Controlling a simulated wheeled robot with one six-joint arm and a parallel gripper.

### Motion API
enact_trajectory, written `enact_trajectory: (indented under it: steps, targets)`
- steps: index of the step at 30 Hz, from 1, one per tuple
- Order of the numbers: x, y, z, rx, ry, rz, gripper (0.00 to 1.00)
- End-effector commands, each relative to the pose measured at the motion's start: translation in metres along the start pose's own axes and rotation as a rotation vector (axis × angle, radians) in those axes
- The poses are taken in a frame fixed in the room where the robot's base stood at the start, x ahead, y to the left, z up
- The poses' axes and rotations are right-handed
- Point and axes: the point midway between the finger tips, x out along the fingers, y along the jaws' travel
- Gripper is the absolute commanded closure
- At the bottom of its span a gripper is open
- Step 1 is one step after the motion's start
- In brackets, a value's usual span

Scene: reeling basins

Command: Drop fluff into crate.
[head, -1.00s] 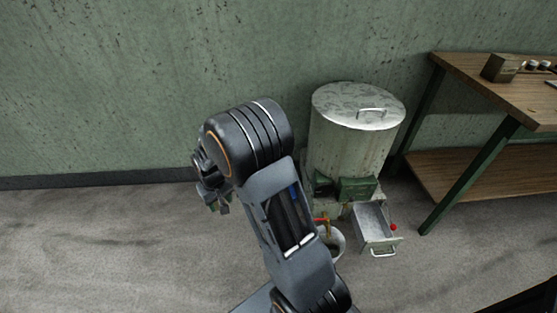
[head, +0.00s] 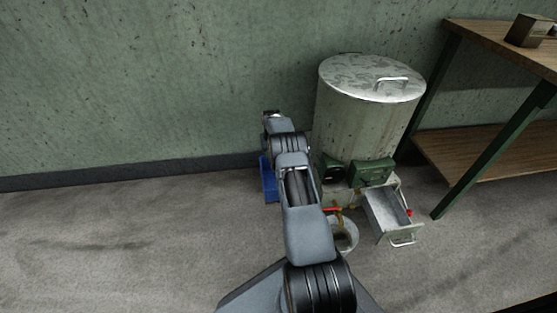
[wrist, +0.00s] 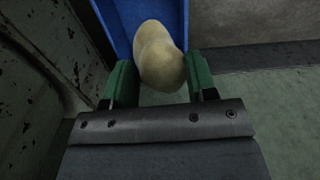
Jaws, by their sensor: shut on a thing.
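My gripper (wrist: 161,76) is shut on the fluff (wrist: 160,50), a pale yellowish rounded lump held between its two green fingers in the wrist view. The blue crate (wrist: 120,20) shows behind the fluff, at the top of the wrist view. In the head view the blue crate (head: 267,182) stands on the floor near the wall, partly hidden by my arm. The fluff cannot be made out in the head view.
A metal drum with a lid (head: 370,85) stands right of my arm. In front of it are an open metal drawer (head: 385,210) and a bucket (head: 344,236). A wooden workbench (head: 490,45) stands at the right. The floor at left is clear.

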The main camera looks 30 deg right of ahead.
Motion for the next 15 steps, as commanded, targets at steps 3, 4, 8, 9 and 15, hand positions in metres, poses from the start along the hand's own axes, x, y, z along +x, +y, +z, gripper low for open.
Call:
enact_trajectory:
  steps: [3,4,8,9,15]
  targets:
    - [0.019,0.018,-0.006,0.027,0.002,0.0,0.7]
    - [0.021,0.021,-0.007,0.031,0.002,0.0,0.7]
    - [0.027,0.029,-0.008,0.042,0.002,0.0,0.7]
    - [0.029,0.03,-0.008,0.043,0.002,0.0,0.7]
    - [0.039,0.03,-0.009,0.044,0.002,0.0,0.7]
